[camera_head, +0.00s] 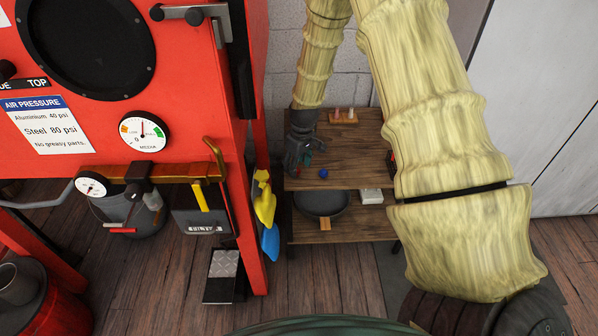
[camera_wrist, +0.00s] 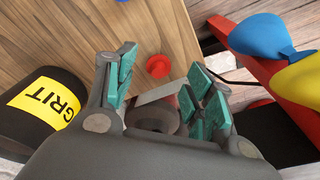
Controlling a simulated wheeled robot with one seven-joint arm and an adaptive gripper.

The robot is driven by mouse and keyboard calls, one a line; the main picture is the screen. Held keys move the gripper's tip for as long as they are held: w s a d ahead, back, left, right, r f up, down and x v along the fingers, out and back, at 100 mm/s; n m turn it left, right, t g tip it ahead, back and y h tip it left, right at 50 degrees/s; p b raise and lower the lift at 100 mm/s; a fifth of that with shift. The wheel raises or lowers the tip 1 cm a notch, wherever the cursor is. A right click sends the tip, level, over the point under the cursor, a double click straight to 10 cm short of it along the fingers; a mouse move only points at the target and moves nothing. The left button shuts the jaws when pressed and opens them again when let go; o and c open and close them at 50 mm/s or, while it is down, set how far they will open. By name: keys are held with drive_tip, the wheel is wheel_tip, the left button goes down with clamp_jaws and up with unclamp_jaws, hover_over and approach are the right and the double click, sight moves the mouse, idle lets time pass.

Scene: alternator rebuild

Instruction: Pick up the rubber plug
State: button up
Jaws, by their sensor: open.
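A small round red piece with a raised middle (camera_wrist: 158,66), which looks like a plug, lies on the wooden top (camera_wrist: 150,25) in the wrist view, just beyond my fingertips. A small blue piece (camera_head: 323,173) lies on the wooden shelf top (camera_head: 355,177) in the head view; I cannot tell which piece is the rubber plug. My gripper (camera_wrist: 165,88) is open, its teal pads apart, pointing down over the top. It also shows in the head view (camera_head: 301,157), small and dark. A grey rounded part (camera_wrist: 152,118) shows between the finger bases, partly hidden; I see nothing gripped.
A black container with a yellow GRIT label (camera_wrist: 45,98) is at left in the wrist view. A wooden holder with small upright pieces (camera_head: 343,117) stands at the back of the shelf. Yellow and blue gloves (camera_head: 264,203) hang by the red cabinet (camera_head: 190,75). A dark pan (camera_head: 321,204) sits below.

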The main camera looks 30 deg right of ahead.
drive_tip(key=f, duration=0.3)
drive_tip(key=shift+w+f, duration=0.15)
drive_tip(key=shift+w, duration=0.1)
drive_tip(key=shift+c, duration=0.2)
drive_tip(key=c, duration=0.8)
drive_tip(key=shift+c, duration=0.2)
wheel_tip(320, 180, up, 10)
drive_tip(key=shift+f+p, duration=0.1)
drive_tip(key=shift+p, duration=0.35)
drive_tip(key=shift+r+p, duration=1.9)
drive_tip(key=shift+r, duration=0.25)
